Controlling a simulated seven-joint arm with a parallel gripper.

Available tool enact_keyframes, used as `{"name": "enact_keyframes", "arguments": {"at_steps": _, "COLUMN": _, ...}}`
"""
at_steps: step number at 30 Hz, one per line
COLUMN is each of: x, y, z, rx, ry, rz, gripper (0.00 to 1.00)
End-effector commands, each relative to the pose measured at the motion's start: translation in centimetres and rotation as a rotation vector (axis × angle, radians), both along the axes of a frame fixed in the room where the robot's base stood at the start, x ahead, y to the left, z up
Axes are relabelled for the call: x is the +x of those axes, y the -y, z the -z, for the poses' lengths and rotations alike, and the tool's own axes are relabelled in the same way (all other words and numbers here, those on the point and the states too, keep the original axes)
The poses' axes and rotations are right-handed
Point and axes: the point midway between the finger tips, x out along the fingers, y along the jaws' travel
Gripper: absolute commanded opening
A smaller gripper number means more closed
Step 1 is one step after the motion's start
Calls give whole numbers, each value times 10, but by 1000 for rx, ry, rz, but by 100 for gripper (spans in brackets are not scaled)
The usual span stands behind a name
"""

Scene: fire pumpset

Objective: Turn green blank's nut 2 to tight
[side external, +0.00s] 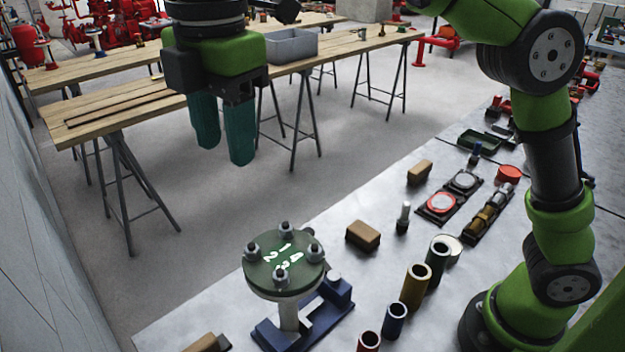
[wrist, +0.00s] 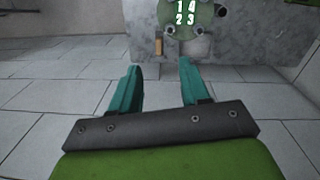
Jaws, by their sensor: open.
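The green blank (side external: 284,268) is a round flange cover with white numerals 1 to 4, on a stand with a blue base (side external: 318,318). Nut 2 (side external: 252,251) sits at its left edge, beside the numeral 2. The blank (wrist: 187,13) also shows at the top of the wrist view, partly cut off, with nut 2 (wrist: 170,34) at its lower left. How tight the nut is cannot be told. My gripper (side external: 223,150) has teal fingers pointing down, apart and empty. It hangs above and away from the blank, up and left of it in the side view.
The grey table (side external: 380,292) holds brown blocks (side external: 363,235), upright coloured sockets (side external: 416,286), a bolt (side external: 403,218) and trays of parts. Wooden trestle tables (side external: 110,105) stand behind, one carrying a grey bin (side external: 291,46). Open floor (side external: 190,225) lies below my gripper.

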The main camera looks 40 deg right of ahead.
Motion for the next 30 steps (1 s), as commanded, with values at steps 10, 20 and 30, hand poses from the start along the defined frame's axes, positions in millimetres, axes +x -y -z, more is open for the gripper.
{"name": "enact_keyframes", "arguments": {"at_steps": 10, "x": -12, "y": 6, "z": -9, "rx": -4, "ry": -48, "rz": -182, "gripper": 46}}
{"name": "enact_keyframes", "arguments": {"at_steps": 20, "x": -12, "y": 7, "z": 38, "rx": -6, "ry": -49, "rz": -179, "gripper": 46}}
{"name": "enact_keyframes", "arguments": {"at_steps": 30, "x": -13, "y": 7, "z": 111, "rx": -3, "ry": -50, "rz": -179, "gripper": 46}}
